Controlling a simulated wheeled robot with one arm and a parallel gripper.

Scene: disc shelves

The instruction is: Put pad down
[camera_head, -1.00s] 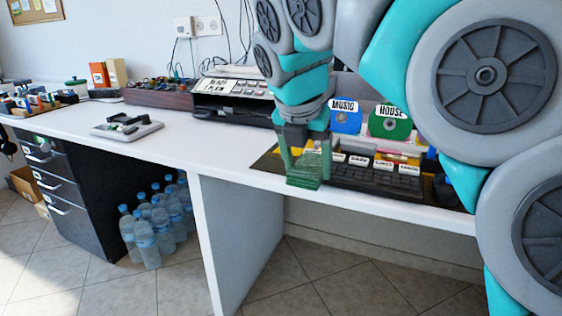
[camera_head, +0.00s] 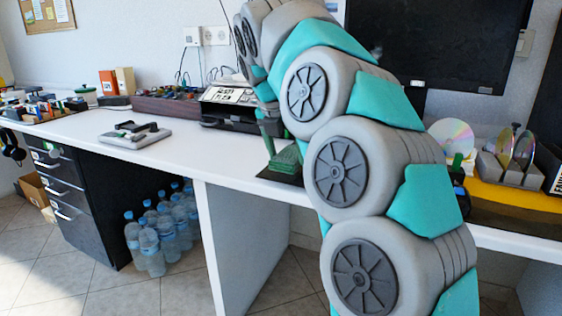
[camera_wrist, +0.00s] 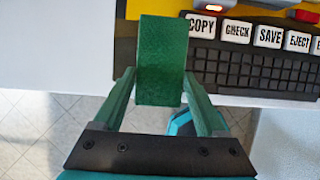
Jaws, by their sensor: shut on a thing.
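The pad (camera_wrist: 162,60) is a flat green block. My gripper (camera_wrist: 158,92) is shut on it, with one green finger along each side, in the wrist view. The pad also shows in the head view (camera_head: 287,158), low over the front part of the white desk (camera_head: 225,165). In the wrist view it overlaps the desk's front edge, left of the black keyboard. I cannot tell whether its underside touches the desk. My arm hides much of the area around the gripper in the head view.
The black keyboard (camera_wrist: 262,72) with labelled keys lies right of the pad. A grey device (camera_head: 135,135) sits on the desk at left, with clear desk between. A disc rack (camera_head: 505,165) stands at right. Bottles (camera_head: 150,245) stand on the floor below.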

